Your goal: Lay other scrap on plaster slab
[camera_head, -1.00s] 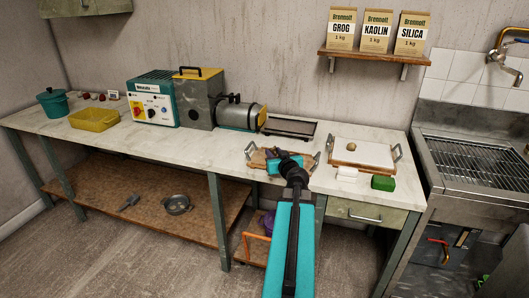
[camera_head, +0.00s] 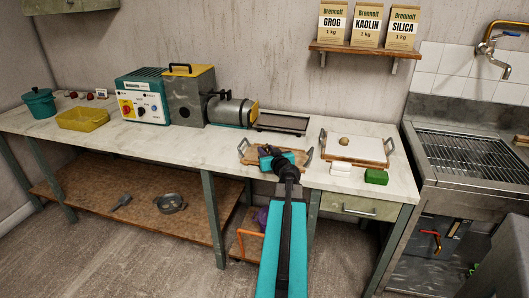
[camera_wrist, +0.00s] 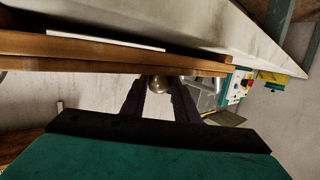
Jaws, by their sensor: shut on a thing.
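The plaster slab (camera_head: 365,148) is a white block on a wooden board with metal handles, at the right of the bench. One small brown lump of scrap (camera_head: 344,141) lies on its left part. My gripper (camera_head: 276,157) is over the wooden tray (camera_head: 250,155) left of the slab and hides part of it. In the wrist view my gripper (camera_wrist: 159,95) is shut on a small round tan-brown scrap (camera_wrist: 159,84) between its dark fingers. The head view does not show the held scrap.
A white block (camera_head: 340,168) and a green block (camera_head: 376,177) lie in front of the slab. A grey machine (camera_head: 232,110) and a dark flat tray (camera_head: 282,122) stand behind. The sink (camera_head: 468,150) is at the right. The left front of the bench is clear.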

